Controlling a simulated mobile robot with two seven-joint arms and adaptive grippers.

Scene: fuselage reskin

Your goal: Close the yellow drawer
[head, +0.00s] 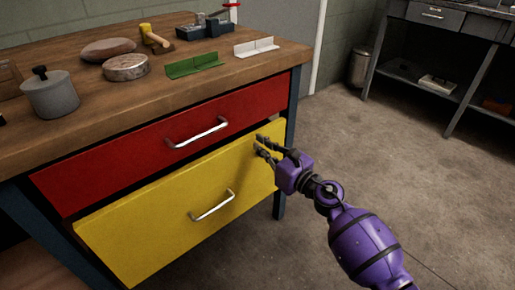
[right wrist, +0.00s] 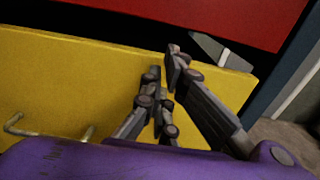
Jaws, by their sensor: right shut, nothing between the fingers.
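The yellow drawer (head: 165,225) is below the red drawer (head: 100,160) in the workbench. It stands partly out, with a dark gap along its top edge. Its silver handle (head: 213,205) is at the middle of its front. My right gripper (head: 259,145) is at the upper right part of the yellow front. In the right wrist view its fingers (right wrist: 162,75) are shut and empty, against or very near the yellow front (right wrist: 75,80); I cannot tell whether they touch. The handle also shows there at lower left (right wrist: 20,128). My left gripper is not in view.
A blue bench leg (head: 280,200) stands right of the drawers. The floor to the right is clear.

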